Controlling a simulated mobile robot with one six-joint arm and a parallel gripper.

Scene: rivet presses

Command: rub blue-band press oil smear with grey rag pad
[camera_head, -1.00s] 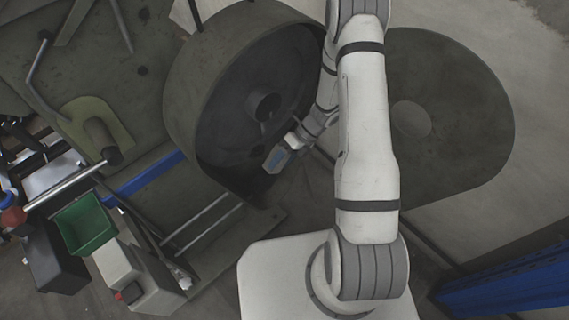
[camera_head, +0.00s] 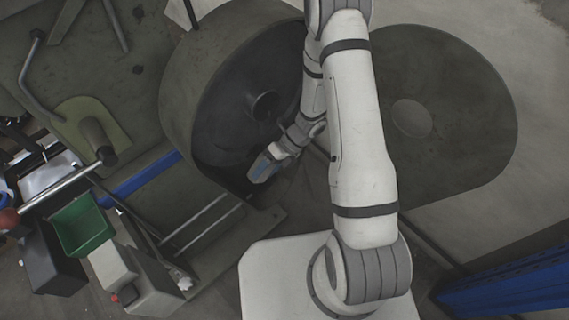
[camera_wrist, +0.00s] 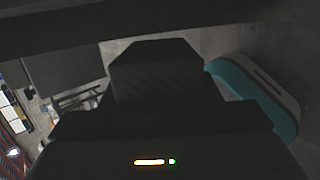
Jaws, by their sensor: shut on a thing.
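In the head view my gripper (camera_head: 262,168) is low at the mouth of a large dark drum-shaped housing (camera_head: 185,90), near its lower rim. In the wrist view a dark, blocky thing (camera_wrist: 155,75) sits at the front of my gripper. It is in deep shadow, and I take it to be the grey rag pad, with the jaws shut on it. A blue strip (camera_head: 143,178) runs along the machine edge left of the drum; I cannot tell whether it is the press's blue band. No oil smear can be made out for certain, and contact cannot be judged.
A green bin (camera_head: 82,224), a dark box (camera_head: 52,262) and pale containers (camera_head: 148,285) stand at lower left. A large dark rounded plate (camera_head: 450,110) lies right of my arm. A blue beam (camera_head: 505,285) is at lower right.

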